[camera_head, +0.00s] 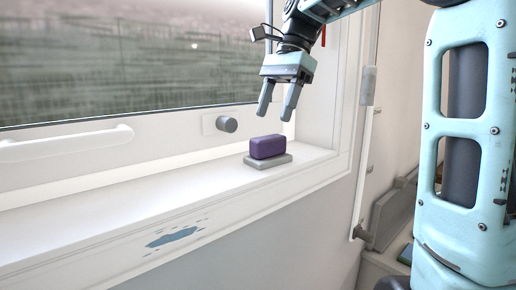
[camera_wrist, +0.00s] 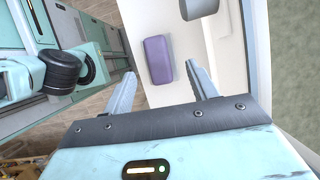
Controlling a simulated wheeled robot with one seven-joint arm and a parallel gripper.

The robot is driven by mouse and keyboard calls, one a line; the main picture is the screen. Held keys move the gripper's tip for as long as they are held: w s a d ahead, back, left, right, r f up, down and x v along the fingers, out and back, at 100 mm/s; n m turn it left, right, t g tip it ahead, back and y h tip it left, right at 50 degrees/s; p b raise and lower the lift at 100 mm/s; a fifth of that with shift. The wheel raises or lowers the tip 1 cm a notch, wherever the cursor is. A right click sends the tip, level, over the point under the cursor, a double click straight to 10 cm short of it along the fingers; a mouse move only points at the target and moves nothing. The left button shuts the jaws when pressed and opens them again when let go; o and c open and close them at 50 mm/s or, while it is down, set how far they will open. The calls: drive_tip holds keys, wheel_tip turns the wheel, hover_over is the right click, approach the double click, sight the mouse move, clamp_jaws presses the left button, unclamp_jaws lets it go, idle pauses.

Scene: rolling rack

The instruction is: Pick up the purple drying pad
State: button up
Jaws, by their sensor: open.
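The purple drying pad (camera_head: 268,146) is a small rounded block. It lies on a flat grey base (camera_head: 267,160) on the white window sill, near the sill's right end. In the wrist view my gripper's fingertips (camera_wrist: 160,80) are spread wide.
A grey round knob (camera_head: 227,124) sticks out of the window frame just left of the pad. A white window handle (camera_head: 66,143) is farther left. The white sill (camera_head: 110,215) is bare to the left of the pad. The window frame's side rises to the right.

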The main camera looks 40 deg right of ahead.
sight(269, 136)
drive_tip(key=x, duration=0.2)
drive_tip(key=p+x, duration=0.1)
drive_tip(key=x, duration=0.1)
drive_tip(key=p+x, duration=0.1)
drive_tip(key=x, duration=0.2)
drive_tip(key=shift+s+d+f, duration=0.2)
drive_tip(key=c, duration=1.1)
